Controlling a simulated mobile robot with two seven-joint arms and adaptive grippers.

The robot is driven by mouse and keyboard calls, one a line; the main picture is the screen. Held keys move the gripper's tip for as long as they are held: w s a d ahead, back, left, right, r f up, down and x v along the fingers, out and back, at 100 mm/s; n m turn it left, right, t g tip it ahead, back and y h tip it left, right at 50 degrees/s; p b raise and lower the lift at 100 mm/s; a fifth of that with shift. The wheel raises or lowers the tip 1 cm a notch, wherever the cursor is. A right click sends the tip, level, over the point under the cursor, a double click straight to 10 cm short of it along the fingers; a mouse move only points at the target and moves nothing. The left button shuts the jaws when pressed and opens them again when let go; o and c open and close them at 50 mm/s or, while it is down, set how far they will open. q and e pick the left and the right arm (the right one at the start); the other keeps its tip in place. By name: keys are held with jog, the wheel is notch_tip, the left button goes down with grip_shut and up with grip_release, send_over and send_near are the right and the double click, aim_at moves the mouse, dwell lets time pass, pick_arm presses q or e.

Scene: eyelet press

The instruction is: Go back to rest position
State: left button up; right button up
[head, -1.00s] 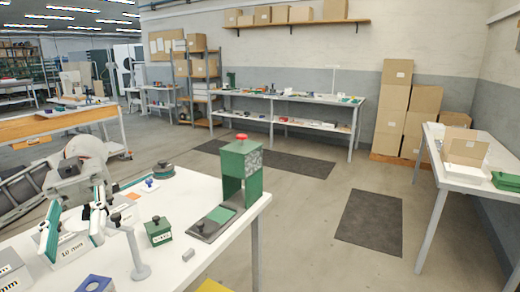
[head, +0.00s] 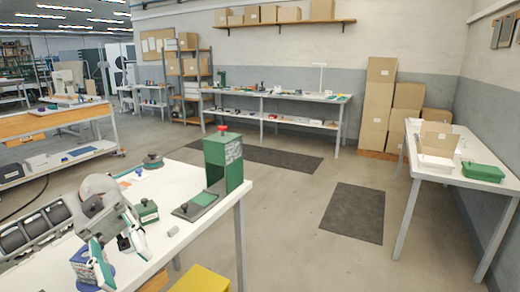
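My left gripper (head: 126,262) hangs over the near left part of the white table (head: 215,212). Its two green-and-white fingers are spread apart and nothing shows between them. The green press (head: 224,163) with a red knob on top stands upright at the table's right end, apart from the gripper. My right gripper is not in view.
A dark round piece (head: 152,161) sits at the far edge. A yellow thing (head: 200,280) is below the table's front. The floor to the right is open, with dark mats (head: 353,212).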

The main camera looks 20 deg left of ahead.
pick_arm(q)
jog(key=w+d+f+n+t+h, duration=0.1)
jog(key=w+d+f+t+h, duration=0.4)
jog(key=d, duration=0.3)
jog(key=w+d+f+n+t+y, duration=0.1)
jog(key=w+f+n+t+y, duration=0.4)
jog(key=f+n+t, duration=0.5)
jog(key=w+d+f+n+t+y, duration=0.2)
jog(key=w+f+n+t, duration=0.5)
jog(key=t, duration=0.4)
jog(key=s+f+n+g+y, duration=0.2)
jog(key=s+f, duration=0.3)
jog(key=f, duration=0.4)
jog(key=s+f+n+g+y, duration=0.2)
jog(key=s+f+y, duration=0.2)
jog(key=f, duration=0.6)
jog(key=s+f+n+g+y, duration=0.2)
jog(key=s+f+y, duration=0.3)
jog(key=f, duration=0.5)
jog(key=shift+s+d+f+n+b, duration=0.2)
jog(key=shift+s+n+b, duration=0.1)
jog(key=shift+b, duration=0.1)
jog(key=shift+c, duration=1)
jog(key=shift+a, duration=0.1)
